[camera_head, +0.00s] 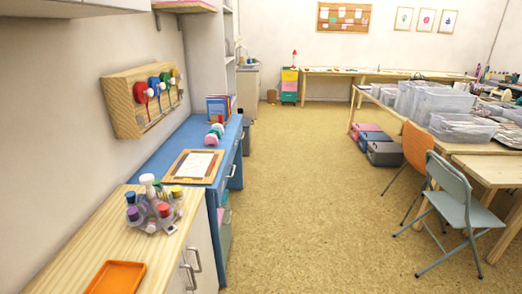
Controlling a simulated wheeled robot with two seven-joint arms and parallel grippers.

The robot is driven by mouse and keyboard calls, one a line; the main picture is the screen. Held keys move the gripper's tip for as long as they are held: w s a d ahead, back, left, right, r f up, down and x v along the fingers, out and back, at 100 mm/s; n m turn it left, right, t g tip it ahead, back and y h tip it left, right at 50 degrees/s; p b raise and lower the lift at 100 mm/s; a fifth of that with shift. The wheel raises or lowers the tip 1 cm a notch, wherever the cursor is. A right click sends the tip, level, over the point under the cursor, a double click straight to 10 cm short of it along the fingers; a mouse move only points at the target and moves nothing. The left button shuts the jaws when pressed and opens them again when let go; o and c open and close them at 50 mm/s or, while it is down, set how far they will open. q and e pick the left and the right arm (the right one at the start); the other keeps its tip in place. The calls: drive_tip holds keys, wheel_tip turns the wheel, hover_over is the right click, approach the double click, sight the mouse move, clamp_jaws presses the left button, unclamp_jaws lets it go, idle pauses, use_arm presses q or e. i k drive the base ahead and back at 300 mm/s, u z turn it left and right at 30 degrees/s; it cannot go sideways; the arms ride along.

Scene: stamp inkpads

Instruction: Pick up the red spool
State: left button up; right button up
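A wooden rack (120,104) is fixed to the left wall and carries several spools in a row. The red spool (141,92) is the nearest one, with a white round part on its front and a strand hanging below it. Blue, green and yellow spools follow it toward the far end of the rack. Neither of my grippers is in view.
Below, a wooden-topped cabinet (85,252) holds an orange tray (117,278) and a stand of bottles (154,206). Chairs (455,196) stand at right. The middle floor (300,190) is clear.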

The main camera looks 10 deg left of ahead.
sight(164, 209)
drive_tip(key=u, duration=1.25)
drive_tip(key=k, duration=0.5)
drive_tip(key=z, duration=1.1)
drive_tip(key=i, duration=4.1)
drive_tip(key=u, duration=2.35)
